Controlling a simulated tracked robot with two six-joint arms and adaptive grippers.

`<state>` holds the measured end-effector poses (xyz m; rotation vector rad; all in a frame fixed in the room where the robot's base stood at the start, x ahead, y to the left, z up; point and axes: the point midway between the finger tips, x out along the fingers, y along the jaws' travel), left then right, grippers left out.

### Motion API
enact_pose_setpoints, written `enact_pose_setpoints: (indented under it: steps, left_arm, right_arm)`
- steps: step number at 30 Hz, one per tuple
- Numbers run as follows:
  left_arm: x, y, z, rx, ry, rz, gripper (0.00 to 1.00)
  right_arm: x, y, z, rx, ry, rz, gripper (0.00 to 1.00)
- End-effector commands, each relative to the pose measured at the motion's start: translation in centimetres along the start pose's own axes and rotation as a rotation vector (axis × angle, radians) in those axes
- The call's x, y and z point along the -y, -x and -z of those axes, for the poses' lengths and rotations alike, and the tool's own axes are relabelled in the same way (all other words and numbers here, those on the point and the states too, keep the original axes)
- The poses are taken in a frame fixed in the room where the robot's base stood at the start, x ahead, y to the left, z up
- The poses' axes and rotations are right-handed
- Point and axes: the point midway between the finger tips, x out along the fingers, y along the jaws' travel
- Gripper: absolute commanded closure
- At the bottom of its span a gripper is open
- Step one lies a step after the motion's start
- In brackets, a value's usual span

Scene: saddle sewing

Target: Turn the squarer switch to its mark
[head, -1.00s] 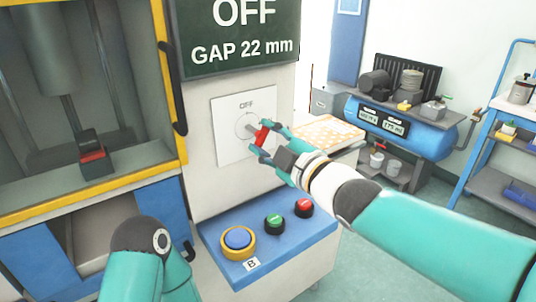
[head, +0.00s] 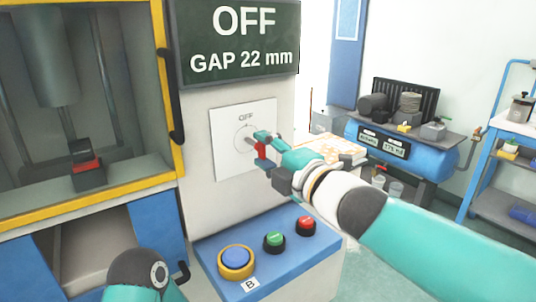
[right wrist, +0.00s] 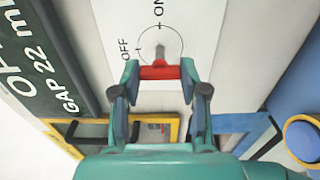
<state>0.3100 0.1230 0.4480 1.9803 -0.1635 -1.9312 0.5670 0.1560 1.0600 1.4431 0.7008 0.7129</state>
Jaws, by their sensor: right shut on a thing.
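The squarer switch is a white plate (head: 228,160) with a round dial and a small lever that ends in a red grip (head: 262,150). In the head view OFF is printed above the dial. In the right wrist view the dial (right wrist: 172,40) shows with OFF at its left and ON above it. My right gripper (right wrist: 159,73) is shut on the red grip (right wrist: 160,71), one finger at each end. In the head view my right gripper (head: 264,149) hides the right part of the plate. My left forearm is at the bottom left, its gripper out of view.
A dark screen (head: 240,40) above the switch reads OFF, GAP 22 mm. A blue button box (head: 290,258) with blue, green and red buttons juts out below. A yellow-framed press (head: 168,90) stands left. A blue compressor (head: 425,138) stands at the back right.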

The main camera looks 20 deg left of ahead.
Motion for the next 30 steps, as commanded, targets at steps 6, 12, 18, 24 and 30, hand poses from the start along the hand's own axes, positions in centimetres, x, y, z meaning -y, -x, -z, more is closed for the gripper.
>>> enact_pose_setpoints:
  steps: [6,12,18,24,30]
  left_arm:
    - [0.0,0.0,0.0,0.0,0.0,0.0,0.6]
    - [0.0,0.0,0.0,0.0,0.0,0.0,0.6]
    - [0.0,0.0,0.0,0.0,0.0,0.0,0.6]
    - [0.0,0.0,0.0,0.0,0.0,0.0,0.6]
    - [0.0,0.0,0.0,0.0,0.0,0.0,0.6]
  right_arm:
    - [0.5,-0.2,0.4,-0.007,0.007,0.01,0.91]
    - [0.6,-0.2,0.4,-0.008,0.006,0.01,0.43]
    - [0.4,-0.1,0.2,-0.005,0.004,0.006,0.31]
    - [0.2,0.0,0.1,-0.003,0.003,0.004,0.31]
    - [0.1,1.6,0.1,-0.002,0.003,0.003,0.31]
